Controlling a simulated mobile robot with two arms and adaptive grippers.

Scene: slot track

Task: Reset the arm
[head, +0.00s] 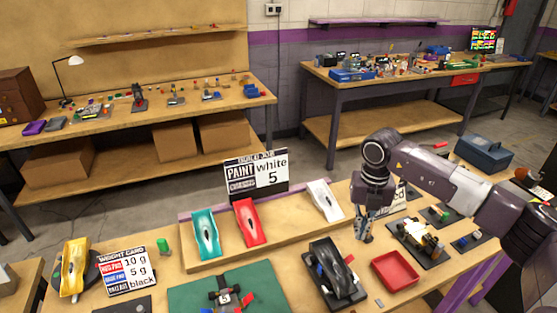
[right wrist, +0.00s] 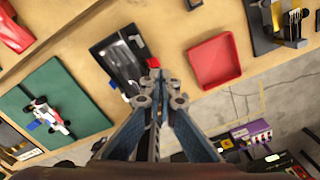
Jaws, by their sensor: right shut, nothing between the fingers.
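My right gripper (head: 364,236) is shut and empty. In the head view it points down over the wooden table (head: 289,240), between the black car body and the red tray. In the right wrist view its closed fingers (right wrist: 157,82) show in the middle, overlapping the near end of the black holder. The black car body (head: 332,263) rests in a black holder and also shows in the right wrist view (right wrist: 121,62). My right arm reaches in from the right side of the head view. My left gripper is not in view.
A red tray (head: 395,271) lies just right of the gripper. A green mat (head: 228,290) holds a small car. A yellow car body (head: 74,267) stands at left.

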